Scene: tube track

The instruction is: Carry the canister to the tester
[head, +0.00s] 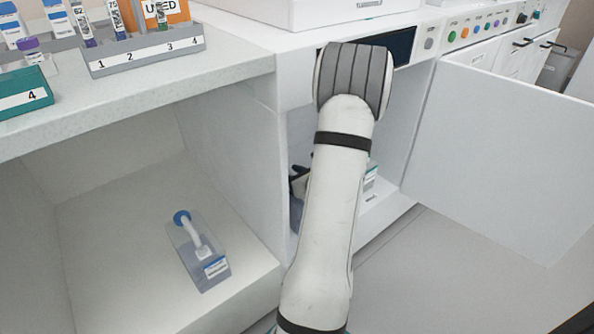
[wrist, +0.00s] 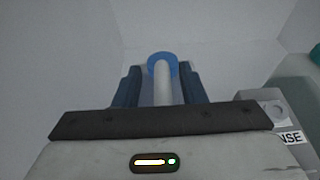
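A clear canister (head: 205,262) with a white handle, a blue round end and a small label sits in the open left compartment. In the wrist view a similar white handle (wrist: 162,82) with a blue end (wrist: 162,64) stands between the two dark fingers of my gripper (wrist: 160,85). The fingers are apart, with a gap on each side of the handle. In the head view my arm reaches into the open middle cabinet and hides most of what is there. Part of my gripper (head: 299,183) shows left of the arm. I cannot tell which unit is the tester.
The cabinet's white door (head: 500,160) stands open at right. A grey block with a label ending "NSE" (wrist: 289,138) is close to the right of my gripper, with a teal thing (wrist: 314,60) beyond. A numbered rack (head: 145,52) and teal block (head: 25,95) are on the counter.

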